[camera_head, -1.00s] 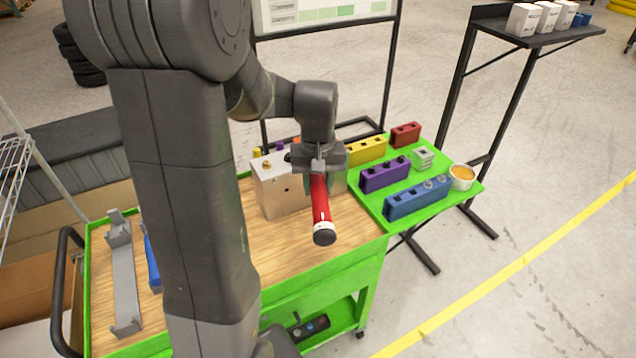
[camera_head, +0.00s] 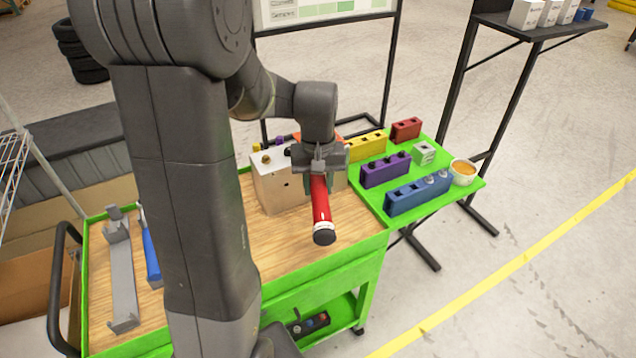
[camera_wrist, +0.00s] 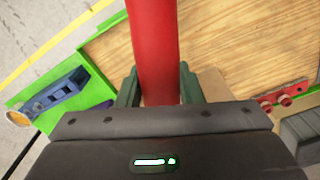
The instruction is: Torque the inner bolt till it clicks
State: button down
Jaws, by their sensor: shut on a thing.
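My gripper (camera_head: 318,178) is shut on a red torque wrench (camera_head: 321,208) with a dark end cap and a white band. The wrench points toward the camera, over the wood top beside the metal chassis block. In the wrist view the red handle (camera_wrist: 154,45) runs up between the two green fingers. The chassis block (camera_head: 280,190) stands on the cart with bolt heads on its top, one of them a brass-coloured bolt (camera_head: 266,158). My gripper hides the right part of the block's top, the wrench's working end and any bolt under it.
Blue (camera_head: 418,195), purple (camera_head: 385,170), yellow (camera_head: 367,146) and red (camera_head: 406,130) socket holders stand on the green side shelf, with a small cup (camera_head: 463,172). A grey cradle (camera_head: 122,275) and a blue tool (camera_head: 151,258) lie left. The wood in front is clear.

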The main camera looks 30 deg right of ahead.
jog(key=shift+a, duration=0.15)
jog(key=shift+w+a+f+m, duration=0.1)
jog(key=shift+w+a+m, duration=0.3)
jog(key=shift+a, duration=0.15)
dwell(0.5)
jog(key=shift+a, duration=0.15)
jog(key=shift+w+a+m, duration=0.3)
jog(key=shift+w+a, duration=0.05)
jog(key=shift+a, duration=0.1)
jog(key=shift+w+a, duration=0.1)
jog(key=shift+w, duration=0.05)
dwell(0.4)
jog(key=shift+w+a+m, duration=0.3)
jog(key=shift+a+m, duration=0.05)
jog(key=shift+m, duration=0.05)
jog(key=shift+r+p, duration=0.9)
jog(key=shift+r, duration=0.25)
